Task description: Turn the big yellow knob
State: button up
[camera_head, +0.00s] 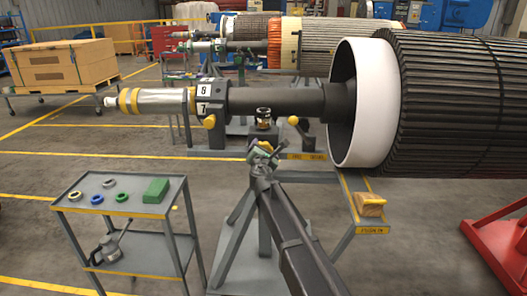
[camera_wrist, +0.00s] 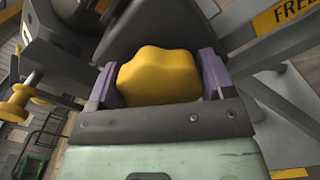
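The big yellow knob (camera_wrist: 160,76) has a lobed edge and fills the middle of the wrist view, in front of a dark grey mount. My gripper (camera_wrist: 160,80) has its two purple fingers on either side of the knob, close against its left and right edges. Whether both fingers press on it cannot be told. In the head view my gripper (camera_head: 264,150) is at the stand below the dark rotor shaft (camera_head: 280,101). There the knob is hard to make out behind my gripper.
A smaller yellow handle (camera_wrist: 18,102) is at the left of the wrist view. A grey cart (camera_head: 135,208) with rings and a green block (camera_head: 157,189) stands at the left. The large rotor (camera_head: 460,105) fills the right. A red stand (camera_head: 495,245) is at the lower right.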

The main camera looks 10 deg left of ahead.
jog(key=shift+c, duration=0.8)
jog(key=shift+m, duration=0.3)
jog(key=m, duration=0.4)
jog(key=shift+f, duration=0.1)
jog(key=shift+d+m, duration=0.1)
jog(key=shift+m, duration=2)
jog(key=o, duration=0.9)
